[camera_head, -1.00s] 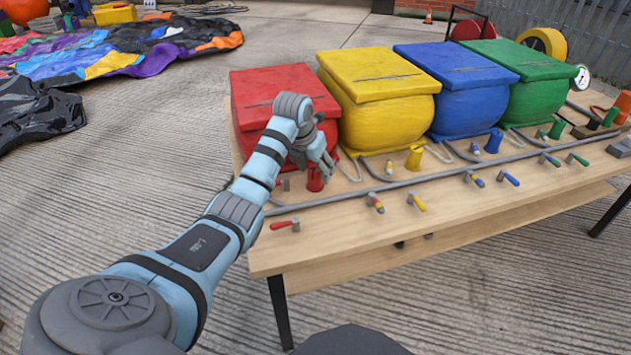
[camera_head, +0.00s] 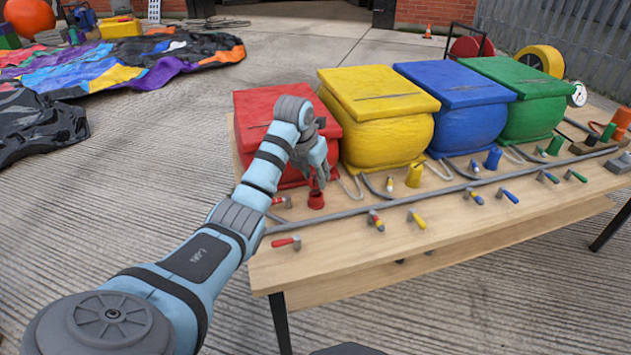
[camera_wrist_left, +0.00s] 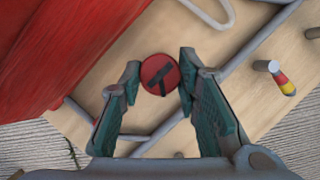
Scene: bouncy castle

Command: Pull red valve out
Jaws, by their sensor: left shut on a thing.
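My left gripper (camera_head: 318,180) points down over the front of the red box (camera_head: 268,112), at the table's left end. It is shut on the red valve (camera_head: 316,199), which stands on the table in front of that box. In the left wrist view the valve's round red top (camera_wrist_left: 160,74), with a dark T-shaped mark, lies between the two fingertips (camera_wrist_left: 159,68). The fingers partly hide the valve's upper part in the head view. I cannot tell whether its foot is still seated.
Yellow (camera_head: 383,125), blue (camera_head: 467,105) and green (camera_head: 525,100) boxes stand to the right on the wooden table (camera_head: 350,250). A grey pipe (camera_head: 380,208) runs along it. A red-handled lever (camera_head: 287,243) sits near the front left edge. Open paved floor lies in front.

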